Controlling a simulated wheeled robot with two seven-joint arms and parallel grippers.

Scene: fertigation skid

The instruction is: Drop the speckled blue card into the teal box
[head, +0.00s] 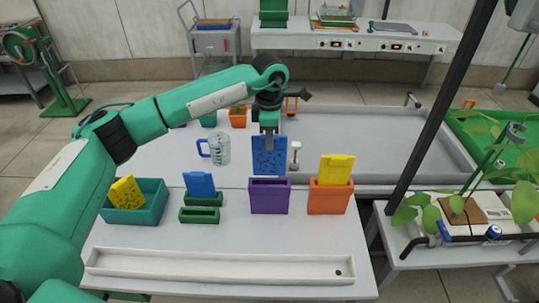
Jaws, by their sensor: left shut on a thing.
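My left gripper (269,136) is shut on the top of the speckled blue card (269,157), which hangs upright. The card shows just above and behind the purple box (269,197); I cannot tell whether its lower edge is inside that box. The teal box (145,213) stands at the left of the table, to the left of the gripper, with a speckled yellow card (127,193) leaning in it. My right gripper is not in view.
Green slotted holders (199,215) stand between the teal and purple boxes, with a plain blue card (199,184) in the rear one. An orange box (329,198) holds a yellow card (337,169). A mug (219,149) stands behind. A long white tray (220,266) lies in front.

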